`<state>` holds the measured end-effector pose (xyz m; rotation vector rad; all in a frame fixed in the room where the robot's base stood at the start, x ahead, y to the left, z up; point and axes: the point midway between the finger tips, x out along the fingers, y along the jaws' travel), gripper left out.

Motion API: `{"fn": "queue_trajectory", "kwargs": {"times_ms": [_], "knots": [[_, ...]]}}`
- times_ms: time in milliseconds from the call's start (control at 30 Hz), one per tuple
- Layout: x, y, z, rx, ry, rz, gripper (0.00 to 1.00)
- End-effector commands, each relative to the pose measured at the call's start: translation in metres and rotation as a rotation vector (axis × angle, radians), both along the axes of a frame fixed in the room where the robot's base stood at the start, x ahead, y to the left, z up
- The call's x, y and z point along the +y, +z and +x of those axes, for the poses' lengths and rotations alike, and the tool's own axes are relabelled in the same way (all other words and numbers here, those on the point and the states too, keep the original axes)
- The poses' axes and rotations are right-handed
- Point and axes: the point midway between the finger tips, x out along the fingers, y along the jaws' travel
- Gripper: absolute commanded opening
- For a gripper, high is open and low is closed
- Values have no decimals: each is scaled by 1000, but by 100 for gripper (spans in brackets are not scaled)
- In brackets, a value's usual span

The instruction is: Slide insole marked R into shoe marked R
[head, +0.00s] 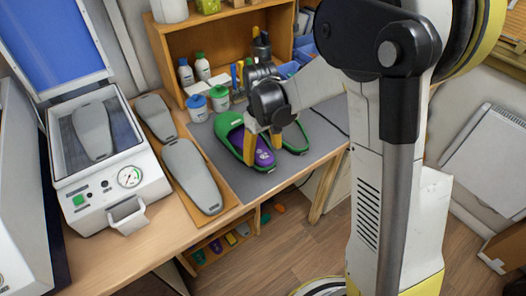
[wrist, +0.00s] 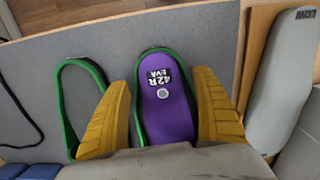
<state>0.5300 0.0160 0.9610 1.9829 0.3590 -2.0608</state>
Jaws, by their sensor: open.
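A purple insole (wrist: 165,115) lies within the green rim of one shoe (head: 224,128) on the grey mat. The wrist view shows "42R EVA" printed on the insole, upside down. In the head view the insole (head: 262,156) is partly behind my fingers. My gripper (wrist: 162,90) is open, with one yellow finger on each side of the insole and shoe; contact cannot be told. The second green shoe (head: 297,143) stands beside it and looks empty in the wrist view (wrist: 62,110). No R mark on either shoe is readable. The near end of the insole is hidden by my gripper.
The grey mat (wrist: 195,35) lies on a wooden table. Grey lasts (head: 190,175) lie on a board to the left, with a forming press (head: 108,165) beyond them. Jars (head: 197,107) and a wooden shelf (head: 215,40) stand behind. A dark cable (wrist: 18,105) runs near the empty shoe.

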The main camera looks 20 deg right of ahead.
Motion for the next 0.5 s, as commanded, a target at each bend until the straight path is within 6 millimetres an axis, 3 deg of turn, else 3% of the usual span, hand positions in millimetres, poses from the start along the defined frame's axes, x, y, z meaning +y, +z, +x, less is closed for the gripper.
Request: {"fn": "queue_trajectory", "kwargs": {"times_ms": [167,500], "knots": [[0,24,0,0,0,0,76],[2,97,3,0,0,0,76]]}}
